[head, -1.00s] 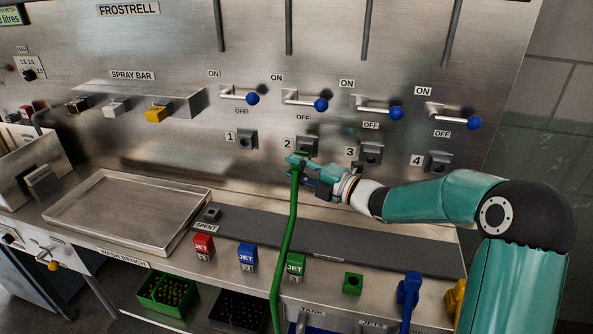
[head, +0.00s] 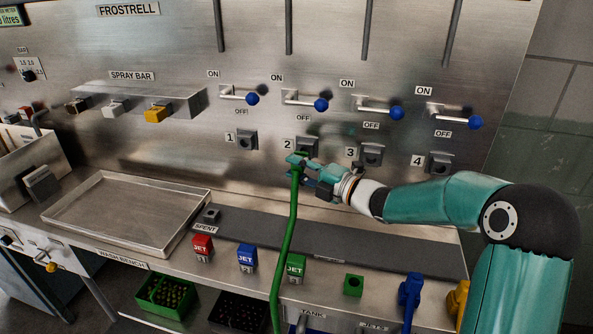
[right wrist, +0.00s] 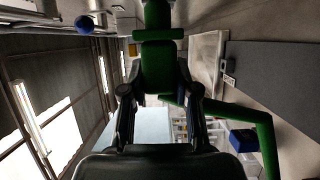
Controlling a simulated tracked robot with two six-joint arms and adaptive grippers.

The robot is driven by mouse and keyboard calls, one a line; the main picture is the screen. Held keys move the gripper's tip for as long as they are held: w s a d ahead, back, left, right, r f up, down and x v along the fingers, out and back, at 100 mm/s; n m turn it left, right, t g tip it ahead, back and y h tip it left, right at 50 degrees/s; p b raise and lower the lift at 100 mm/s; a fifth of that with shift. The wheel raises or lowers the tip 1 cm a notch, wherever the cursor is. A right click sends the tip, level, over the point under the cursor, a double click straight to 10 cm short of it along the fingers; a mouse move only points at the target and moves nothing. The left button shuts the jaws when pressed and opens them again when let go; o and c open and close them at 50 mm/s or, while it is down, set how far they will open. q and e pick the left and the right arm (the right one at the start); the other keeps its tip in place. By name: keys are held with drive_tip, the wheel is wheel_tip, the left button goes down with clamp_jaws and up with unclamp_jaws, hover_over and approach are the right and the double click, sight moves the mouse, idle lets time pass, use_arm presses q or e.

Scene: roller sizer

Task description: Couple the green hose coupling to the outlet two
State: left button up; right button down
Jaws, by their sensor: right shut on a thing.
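My right gripper (head: 301,161) is shut on the green hose coupling (right wrist: 157,55) just under outlet two (head: 307,145) on the steel panel. The coupling also shows as a small green patch above the fingers in the head view (head: 300,154). The green hose (head: 290,230) hangs from it down past the bench's front edge. In the right wrist view the coupling stands upright between the two dark fingers, its far end at the top edge of the picture. I cannot tell whether it touches the outlet. My left gripper is not in view.
Outlet one (head: 246,140), outlet three (head: 371,154) and outlet four (head: 438,163) sit beside it. Blue-knobbed valve levers (head: 320,105) stick out above. A shallow tray (head: 125,212), coloured jet blocks (head: 202,247) and a green block (head: 352,284) are on the bench below.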

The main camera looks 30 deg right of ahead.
drive_tip(key=shift+b, duration=0.45)
idle(0.5)
drive_tip(key=shift+w+d, duration=0.15)
idle(0.3)
drive_tip(key=shift+w+d, duration=0.25)
drive_tip(key=shift+w+d+p, duration=0.3)
drive_tip(key=shift+w+d, duration=0.45)
drive_tip(key=shift+d, duration=0.05)
drive_tip(key=c, duration=0.8)
unclamp_jaws()
